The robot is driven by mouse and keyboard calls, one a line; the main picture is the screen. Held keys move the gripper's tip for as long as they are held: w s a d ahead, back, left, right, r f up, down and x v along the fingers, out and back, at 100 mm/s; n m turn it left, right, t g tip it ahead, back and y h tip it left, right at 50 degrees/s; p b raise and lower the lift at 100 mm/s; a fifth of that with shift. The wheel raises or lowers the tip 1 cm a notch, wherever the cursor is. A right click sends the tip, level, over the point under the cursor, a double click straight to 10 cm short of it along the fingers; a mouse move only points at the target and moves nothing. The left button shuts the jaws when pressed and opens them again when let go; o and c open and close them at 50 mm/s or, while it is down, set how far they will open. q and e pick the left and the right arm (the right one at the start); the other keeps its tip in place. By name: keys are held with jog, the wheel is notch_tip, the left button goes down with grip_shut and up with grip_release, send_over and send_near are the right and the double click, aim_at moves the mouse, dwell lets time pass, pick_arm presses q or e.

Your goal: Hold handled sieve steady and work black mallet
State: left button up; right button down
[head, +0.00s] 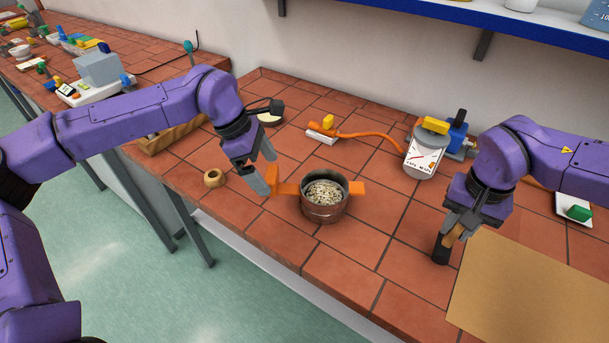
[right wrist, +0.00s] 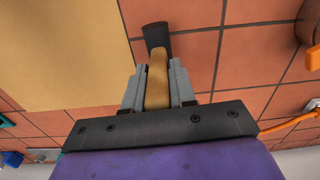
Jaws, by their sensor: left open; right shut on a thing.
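The handled sieve (head: 325,212) stands upright on the tiled bench, a round brown vessel with two orange handles and pale grainy stuff inside. My left gripper (head: 265,172) is open at its left handle; whether the fingers touch it I cannot tell. My right gripper (head: 456,228) is shut on the wooden handle of the black mallet (head: 441,248), to the right of the sieve. In the right wrist view the mallet's handle (right wrist: 157,88) lies between the fingers, with its black head (right wrist: 156,36) beyond them, close to the tiles.
A brown board (head: 530,290) lies at the front right. A small wooden ring (head: 214,178) is left of the sieve. A white labelled container (head: 422,158) and an orange cable (head: 370,136) are behind. Tiles between sieve and mallet are clear.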

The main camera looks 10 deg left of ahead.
aim_at(278, 184)
pick_arm(q)
jog(key=x, duration=0.4)
jog(key=w+x, duration=0.1)
jog(key=x, duration=0.1)
jog(key=shift+p, duration=0.3)
pick_arm(e)
jog(key=shift+w+r, duration=0.15)
jog(key=shift+w, duration=0.35)
pick_arm(q)
jog(key=shift+f, duration=0.35)
jog(key=shift+s+d+f, duration=0.15)
jog(key=shift+s+f, duration=0.05)
pick_arm(e)
jog(key=shift+s+r, duration=0.15)
jog(key=shift+s, duration=0.05)
pick_arm(q)
jog(key=c, duration=1.2)
